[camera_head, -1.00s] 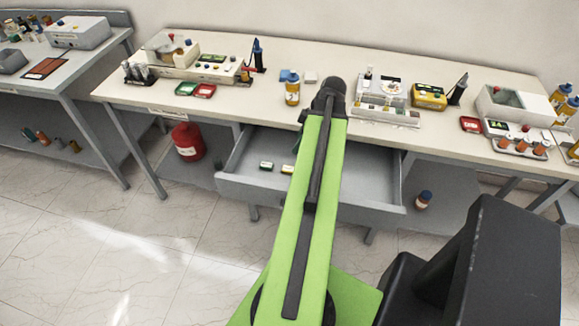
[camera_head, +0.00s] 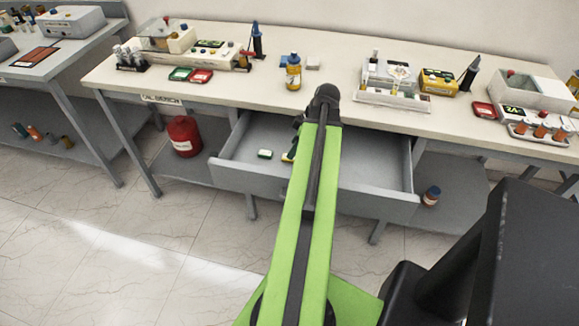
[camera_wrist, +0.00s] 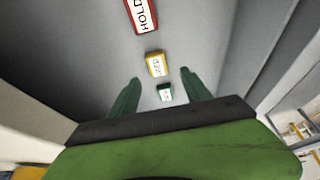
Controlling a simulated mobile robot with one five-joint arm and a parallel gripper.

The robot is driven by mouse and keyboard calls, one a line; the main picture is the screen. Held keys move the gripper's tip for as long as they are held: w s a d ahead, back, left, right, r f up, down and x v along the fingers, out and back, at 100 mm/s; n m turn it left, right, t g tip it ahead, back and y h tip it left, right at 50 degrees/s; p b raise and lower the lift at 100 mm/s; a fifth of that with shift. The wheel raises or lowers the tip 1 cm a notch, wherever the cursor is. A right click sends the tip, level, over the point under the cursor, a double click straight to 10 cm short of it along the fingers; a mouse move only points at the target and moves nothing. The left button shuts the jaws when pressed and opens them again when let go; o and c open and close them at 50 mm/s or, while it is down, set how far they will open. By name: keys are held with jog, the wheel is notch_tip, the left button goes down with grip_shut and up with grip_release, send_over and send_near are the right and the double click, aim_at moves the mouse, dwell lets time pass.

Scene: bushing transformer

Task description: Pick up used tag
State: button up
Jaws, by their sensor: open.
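In the wrist view, a yellow tag (camera_wrist: 155,65) with a white label lies on the drawer floor; its small lettering is hard to read. A green tag (camera_wrist: 166,93) lies closer to my palm, and a red tag (camera_wrist: 141,14) lettered HOLD lies farther out. My gripper (camera_wrist: 160,76) is open above the drawer, a finger on each side of the yellow and green tags, holding nothing. In the head view, the yellow tag (camera_head: 287,157) is mostly hidden by my arm, with the green tag (camera_head: 265,154) to its left. The red tag is hidden there.
The open drawer (camera_head: 285,187) has grey walls around the tags. Above it, the bench top (camera_head: 232,88) holds a yellow bottle (camera_head: 293,73), instruments and small red and green cards. A red can (camera_head: 184,137) stands on the lower shelf to the left.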

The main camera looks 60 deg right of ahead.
jog(key=b+x, duration=0.5)
jog(key=shift+d+f, duration=0.25)
jog(key=shift+r, duration=0.2)
grip_shut()
